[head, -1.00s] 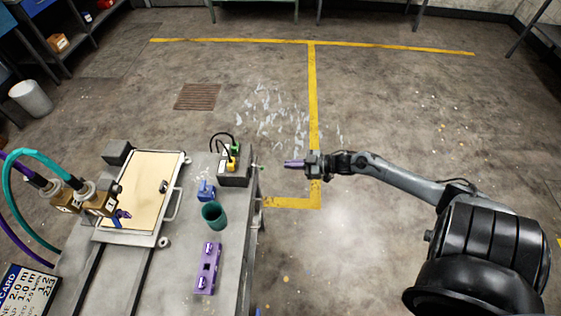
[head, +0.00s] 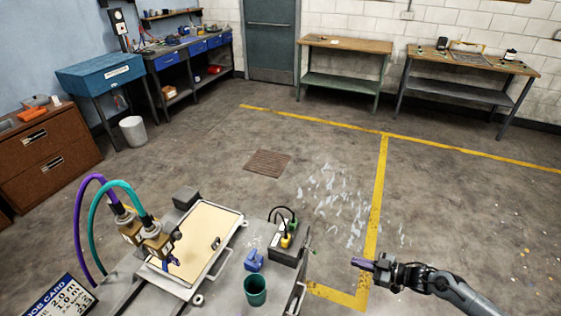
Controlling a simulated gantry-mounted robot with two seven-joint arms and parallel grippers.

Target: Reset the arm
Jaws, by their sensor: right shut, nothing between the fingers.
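My right arm comes in from the lower right. My right gripper (head: 362,263), with purple fingertips, is shut and empty. It is held out over the floor beside the yellow line, to the right of the striper bench and apart from it. My left gripper and arm are not in the head view. On the bench, the striper carriage (head: 150,237) has brass-coloured valves with a purple and a teal hose, over a tan panel (head: 204,232).
A teal cup (head: 255,291), a blue part (head: 254,261) and a dark box with yellow and green plugs (head: 289,250) stand on the bench's right side. Open floor lies beyond it. Workbenches (head: 345,45), a wooden drawer cabinet (head: 45,153) and a bin (head: 133,130) stand farther back.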

